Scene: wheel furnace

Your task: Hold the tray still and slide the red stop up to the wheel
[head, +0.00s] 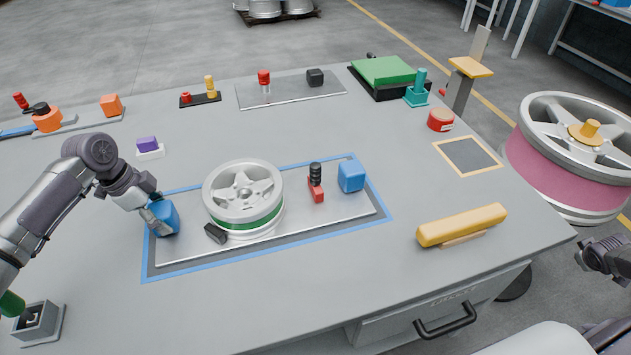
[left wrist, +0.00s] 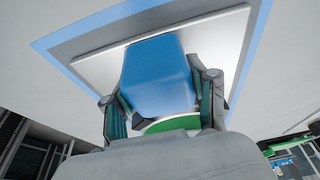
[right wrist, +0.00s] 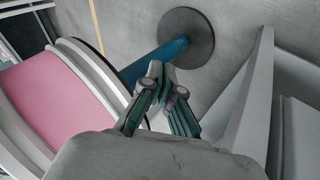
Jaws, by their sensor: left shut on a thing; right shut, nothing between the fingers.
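The grey tray (head: 340,215) lies inside a blue-edged outline on the bench. The wheel (head: 243,190), silver with a green band, sits on the tray left of its middle. The red stop (head: 316,190) with a black knob stands on the tray, right of the wheel, with a gap between them. A blue block (head: 163,217) is at the tray's left end, and my left gripper (head: 155,212) is shut on it. The left wrist view shows the blue block (left wrist: 158,75) between the fingers. My right gripper (right wrist: 163,75) is shut and empty, off the bench's right side.
Another blue block (head: 351,176) stands at the tray's right end, beyond the stop. A small black piece (head: 215,233) lies by the wheel's front left. A yellow bar (head: 461,225) lies at the front right. A large pink-banded wheel (head: 570,155) stands right of the bench.

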